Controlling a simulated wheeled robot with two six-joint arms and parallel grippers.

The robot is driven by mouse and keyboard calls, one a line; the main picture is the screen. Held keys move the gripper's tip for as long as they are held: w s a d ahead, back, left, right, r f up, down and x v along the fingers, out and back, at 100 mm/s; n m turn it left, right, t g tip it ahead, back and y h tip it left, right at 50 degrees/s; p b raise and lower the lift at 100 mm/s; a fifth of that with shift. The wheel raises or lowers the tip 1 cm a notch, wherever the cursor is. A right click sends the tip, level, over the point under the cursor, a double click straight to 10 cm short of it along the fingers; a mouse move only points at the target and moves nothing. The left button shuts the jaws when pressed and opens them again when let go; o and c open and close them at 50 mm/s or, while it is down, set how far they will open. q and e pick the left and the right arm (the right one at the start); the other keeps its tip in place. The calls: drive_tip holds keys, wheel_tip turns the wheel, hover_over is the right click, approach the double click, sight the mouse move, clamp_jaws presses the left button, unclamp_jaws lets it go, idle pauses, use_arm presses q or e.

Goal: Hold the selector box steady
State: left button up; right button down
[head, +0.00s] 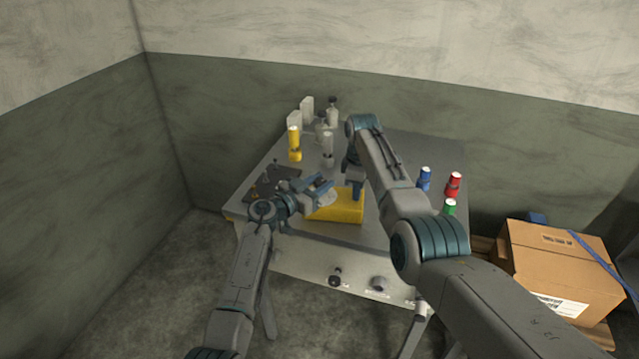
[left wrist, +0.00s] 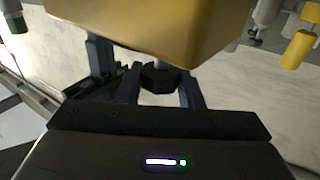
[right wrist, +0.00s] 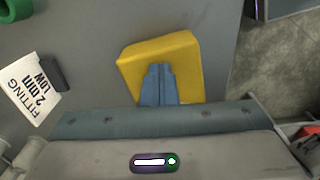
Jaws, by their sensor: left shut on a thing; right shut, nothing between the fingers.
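The yellow selector box (head: 345,212) stands on the grey table near its front edge. A dark knob-like part (left wrist: 160,77) shows between the fingers there. My right gripper (head: 357,194) points down at the right part of the box. In the right wrist view it is shut and empty, its fingers in front of the box (right wrist: 185,52).
A yellow bottle (head: 294,145) and several pale containers stand at the back left of the table (head: 400,150). Blue (head: 424,180), red (head: 453,185) and green (head: 449,207) bottles stand at the right. A cardboard box (head: 560,265) sits beyond the table's right side.

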use_arm(q)
drive_tip(key=shift+s+d+f+h, duration=0.1)
drive_tip(key=shift+d+f+h, duration=0.05)
drive_tip(key=shift+h, duration=0.15)
drive_tip(key=o, duration=0.9)
drive_tip(key=shift+d, duration=0.1)
drive_tip(key=shift+o, duration=0.2)
drive_tip(key=shift+a, duration=0.2)
drive_tip(key=shift+s+a, duration=0.2)
drive_tip(key=v, duration=1.1)
drive_tip(key=shift+s+r, duration=0.25)
drive_tip(key=shift+r, duration=0.1)
drive_tip(key=shift+m, duration=0.3)
